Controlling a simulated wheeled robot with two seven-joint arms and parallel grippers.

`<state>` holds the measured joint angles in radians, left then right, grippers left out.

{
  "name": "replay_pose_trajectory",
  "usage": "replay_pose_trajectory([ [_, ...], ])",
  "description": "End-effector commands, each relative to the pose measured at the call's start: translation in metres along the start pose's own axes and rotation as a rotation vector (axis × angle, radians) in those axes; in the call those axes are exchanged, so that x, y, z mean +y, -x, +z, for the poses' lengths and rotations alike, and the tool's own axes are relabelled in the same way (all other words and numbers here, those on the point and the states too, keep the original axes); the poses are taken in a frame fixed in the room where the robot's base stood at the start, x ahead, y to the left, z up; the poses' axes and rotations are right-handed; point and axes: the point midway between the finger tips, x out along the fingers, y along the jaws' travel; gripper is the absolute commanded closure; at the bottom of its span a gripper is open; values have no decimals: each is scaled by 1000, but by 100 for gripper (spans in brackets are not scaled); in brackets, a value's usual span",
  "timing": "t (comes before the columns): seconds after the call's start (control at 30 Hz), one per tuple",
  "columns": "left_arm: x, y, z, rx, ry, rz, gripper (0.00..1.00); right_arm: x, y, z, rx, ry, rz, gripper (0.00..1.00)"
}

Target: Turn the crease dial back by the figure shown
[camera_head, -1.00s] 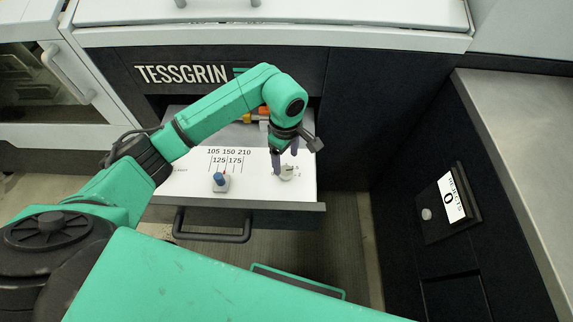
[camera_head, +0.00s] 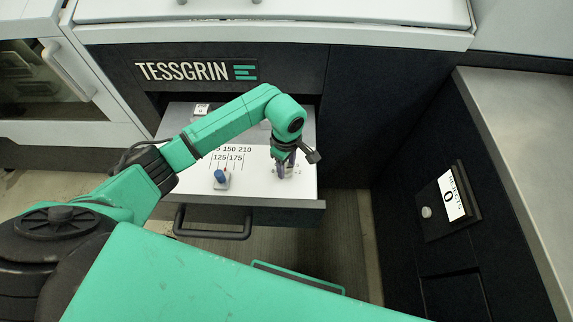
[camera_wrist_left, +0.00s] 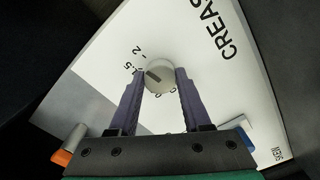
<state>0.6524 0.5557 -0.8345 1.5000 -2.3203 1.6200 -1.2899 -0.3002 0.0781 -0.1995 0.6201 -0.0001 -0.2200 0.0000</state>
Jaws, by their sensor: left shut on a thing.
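The crease dial (camera_wrist_left: 159,76) is a round light-grey knob with a dark pointer mark, on a white panel (camera_wrist_left: 100,62) in the left wrist view. Small figures, including a 2, ring it, and part of the word CREASE shows beside it. My left gripper (camera_wrist_left: 158,84) has its two purple fingers on either side of the knob, shut on it. In the head view my left gripper (camera_head: 286,167) points down at the right end of the pulled-out drawer (camera_head: 190,187) and hides most of the dial. My right gripper is in neither view.
A blue-capped slider (camera_head: 220,177) stands left of the dial under a printed scale. The drawer handle (camera_head: 212,232) sticks out in front. A REJECTS plate (camera_head: 453,197) reading 0 is on the dark right wall. Orange-tipped and blue-tipped parts show beside the gripper in the left wrist view.

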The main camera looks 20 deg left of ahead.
Motion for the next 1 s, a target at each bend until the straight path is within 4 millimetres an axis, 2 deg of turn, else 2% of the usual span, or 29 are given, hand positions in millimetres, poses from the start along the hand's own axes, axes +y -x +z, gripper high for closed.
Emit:
replay_pose_trajectory([
  [0.37, 1, 0, -1, 1, 161, 1, 100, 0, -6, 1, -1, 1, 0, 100],
  [1.0, 1, 1, -1, 1, 748, 3, 100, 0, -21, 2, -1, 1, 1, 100],
])
